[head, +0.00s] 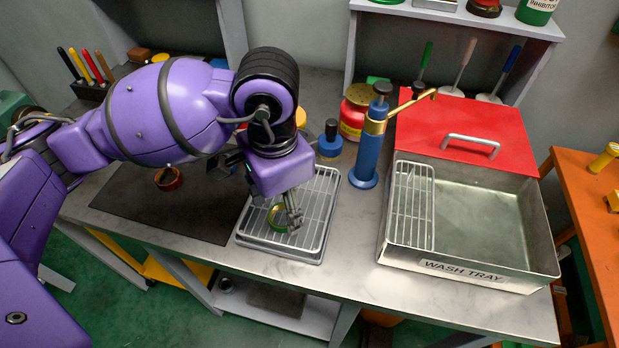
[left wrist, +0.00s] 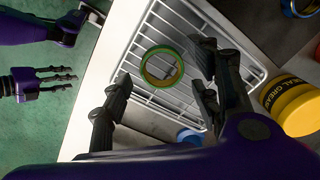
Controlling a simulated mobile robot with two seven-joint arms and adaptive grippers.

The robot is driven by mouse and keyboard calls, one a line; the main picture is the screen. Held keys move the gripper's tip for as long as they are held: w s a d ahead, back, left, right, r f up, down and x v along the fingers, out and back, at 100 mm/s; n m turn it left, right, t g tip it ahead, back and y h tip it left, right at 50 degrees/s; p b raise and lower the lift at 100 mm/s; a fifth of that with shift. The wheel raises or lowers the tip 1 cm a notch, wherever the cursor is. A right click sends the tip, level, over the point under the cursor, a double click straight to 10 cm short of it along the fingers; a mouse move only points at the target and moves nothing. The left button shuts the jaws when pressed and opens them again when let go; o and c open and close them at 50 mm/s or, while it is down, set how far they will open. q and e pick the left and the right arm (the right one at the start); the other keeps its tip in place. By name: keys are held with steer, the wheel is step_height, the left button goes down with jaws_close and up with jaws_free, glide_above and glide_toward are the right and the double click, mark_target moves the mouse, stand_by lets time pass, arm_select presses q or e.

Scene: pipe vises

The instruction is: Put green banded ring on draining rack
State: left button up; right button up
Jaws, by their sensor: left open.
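The green banded ring (head: 279,217), with a golden inside, lies on the wire draining rack (head: 313,226) on the bench. In the left wrist view the ring (left wrist: 145,70) rests on the white wires of the rack (left wrist: 200,18). My left gripper (head: 292,212) is above the rack, close by the ring. In the left wrist view its fingers (left wrist: 162,88) are spread apart with nothing between the tips, and the ring shows just beyond them.
A dark mat (head: 125,200) with a reddish ring (head: 168,179) lies left of the rack. A blue pump (head: 367,150) and blue bottle (head: 330,142) stand behind right. The wash tray (head: 490,215) is farther right, with clear bench between. A yellow grease tub (left wrist: 295,108) is near the rack.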

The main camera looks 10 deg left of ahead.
arm_select(q)
step_height(320, 180, up, 10)
steer(key=shift+r, duration=0.15)
stand_by(0.4)
